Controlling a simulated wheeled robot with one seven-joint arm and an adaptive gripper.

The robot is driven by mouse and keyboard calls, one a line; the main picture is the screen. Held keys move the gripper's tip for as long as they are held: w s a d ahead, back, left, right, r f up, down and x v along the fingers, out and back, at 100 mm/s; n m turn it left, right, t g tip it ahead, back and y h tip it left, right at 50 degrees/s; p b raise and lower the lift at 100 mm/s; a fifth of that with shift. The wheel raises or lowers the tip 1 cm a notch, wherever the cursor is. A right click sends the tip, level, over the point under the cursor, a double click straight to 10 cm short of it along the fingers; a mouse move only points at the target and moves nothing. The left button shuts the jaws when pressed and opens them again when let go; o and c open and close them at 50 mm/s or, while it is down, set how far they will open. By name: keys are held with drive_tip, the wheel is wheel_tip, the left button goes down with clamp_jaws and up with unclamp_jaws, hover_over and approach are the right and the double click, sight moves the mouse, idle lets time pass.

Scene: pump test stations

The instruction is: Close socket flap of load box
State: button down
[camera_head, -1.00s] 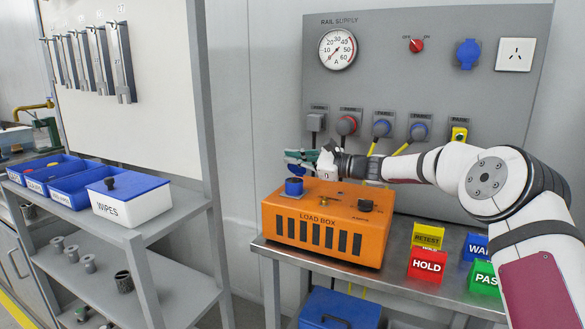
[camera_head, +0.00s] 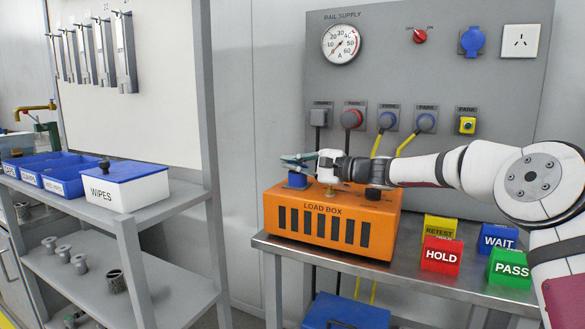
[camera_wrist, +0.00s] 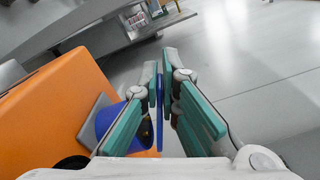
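The orange load box (camera_head: 320,225) stands on the metal bench. Its blue socket (camera_head: 297,181) is on the top at the left end. My gripper (camera_head: 296,160), with green finger pads, is just above this socket, reaching in from the right. In the wrist view, the blue socket (camera_wrist: 108,122) is partly hidden behind the left finger. The blue flap (camera_wrist: 160,108) stands nearly edge-on between my fingers, close to the left one. My gripper (camera_wrist: 163,75) is partly open, with a narrow gap on the flap's right side. Firm contact is not clear.
Yellow RETEST (camera_head: 440,229), red HOLD (camera_head: 440,255), blue WAIT (camera_head: 498,237) and green PASS (camera_head: 510,268) blocks stand right of the box. The rail supply panel (camera_head: 450,80) rises behind. A shelf with a WIPES box (camera_head: 125,190) is at left, across a gap.

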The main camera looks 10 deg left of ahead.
drive_tip(key=shift+d+f, duration=0.1)
drive_tip(key=shift+f, duration=0.1)
drive_tip(key=c, duration=1.8)
unclamp_jaws()
drive_tip(key=shift+r, duration=0.1)
drive_tip(key=shift+d, duration=0.1)
drive_tip(key=v, duration=1.1)
drive_tip(key=shift+s+d, duration=0.15)
drive_tip(key=shift+d, duration=0.25)
